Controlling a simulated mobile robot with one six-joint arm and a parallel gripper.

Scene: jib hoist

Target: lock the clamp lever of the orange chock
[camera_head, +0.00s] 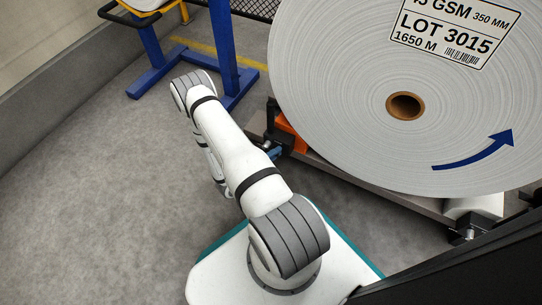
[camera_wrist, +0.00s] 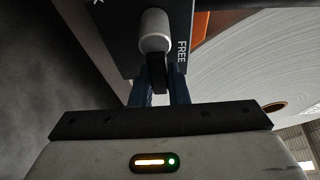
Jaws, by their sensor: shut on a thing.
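The orange chock (camera_head: 290,133) sits low against the left underside of the big paper roll, partly hidden by it. A bit of its orange also shows at the top of the wrist view (camera_wrist: 213,25). The clamp lever (camera_wrist: 155,32) has a pale grey rounded end and a dark part below it, in front of a dark plate (camera_wrist: 122,35) marked FREE on the right. My gripper (camera_wrist: 158,75) has its blue fingers on both sides of the lever's dark part and is shut on it. In the head view the gripper (camera_head: 273,150) is small beside the chock, mostly hidden by my arm.
The large paper roll (camera_head: 370,110) with a brown core rests on a low frame (camera_head: 390,193) at the right. A blue stand (camera_head: 150,45) is at the back left, by a yellow floor line. Grey floor (camera_head: 90,200) at the left is clear, up to a wall.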

